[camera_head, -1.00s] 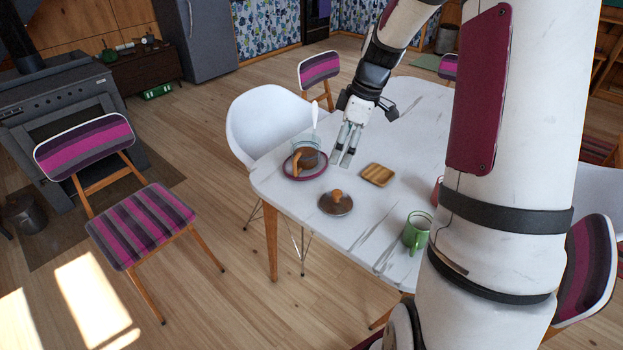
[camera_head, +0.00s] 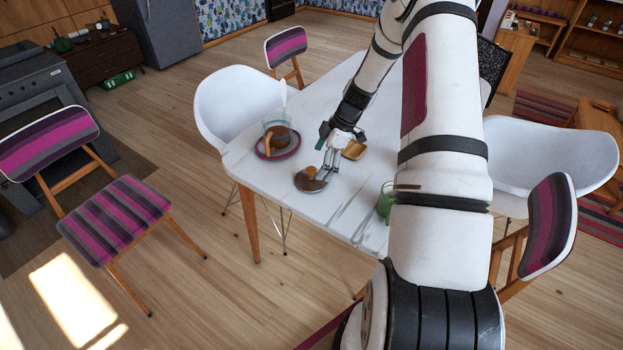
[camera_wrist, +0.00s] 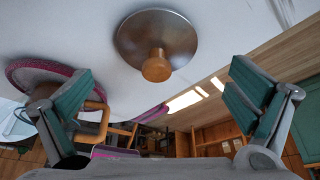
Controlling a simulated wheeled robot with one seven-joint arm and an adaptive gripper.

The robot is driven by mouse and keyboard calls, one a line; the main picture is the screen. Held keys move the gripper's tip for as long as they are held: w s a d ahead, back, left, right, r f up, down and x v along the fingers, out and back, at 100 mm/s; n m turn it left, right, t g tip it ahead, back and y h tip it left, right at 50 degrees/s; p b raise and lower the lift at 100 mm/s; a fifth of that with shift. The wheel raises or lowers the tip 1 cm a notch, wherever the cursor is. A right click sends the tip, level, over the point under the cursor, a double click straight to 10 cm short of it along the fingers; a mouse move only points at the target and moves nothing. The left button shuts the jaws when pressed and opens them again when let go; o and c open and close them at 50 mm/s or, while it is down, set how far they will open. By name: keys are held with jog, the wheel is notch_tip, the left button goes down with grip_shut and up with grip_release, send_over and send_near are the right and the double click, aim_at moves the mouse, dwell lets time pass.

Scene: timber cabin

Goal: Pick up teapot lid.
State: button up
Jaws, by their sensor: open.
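The teapot lid (camera_head: 309,184) is a round, dark metallic disc with a wooden knob, lying knob up on the white table (camera_head: 262,187). In the wrist view the lid (camera_wrist: 158,32) is at the top middle, with its knob pointing towards my gripper. My gripper (camera_head: 326,174) is right at the lid's far right side in the head view, partly overlapping it. In the wrist view my gripper (camera_wrist: 165,104) has its two green-padded fingers wide apart, with nothing between them. The lid lies beyond the fingertips. I cannot tell whether a finger touches it.
A glass vessel with brown contents (camera_head: 280,135) stands on a purple-rimmed plate (camera_head: 265,153), left of my gripper. A small wooden tray (camera_head: 354,150) lies to the right. A green mug (camera_head: 385,200) stands near my arm. White and striped chairs surround the table.

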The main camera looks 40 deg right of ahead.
aim_at(315, 169)
jog(key=shift+w+x, duration=0.15)
jog(key=shift+x, duration=1.4)
jog(key=shift+w+x, duration=0.1)
jog(key=shift+x, duration=1.45)
jog(key=shift+r, duration=0.1)
jog(key=shift+s+a, duration=0.1)
jog(key=c, duration=1.5)
jog(key=shift+o, duration=0.2)
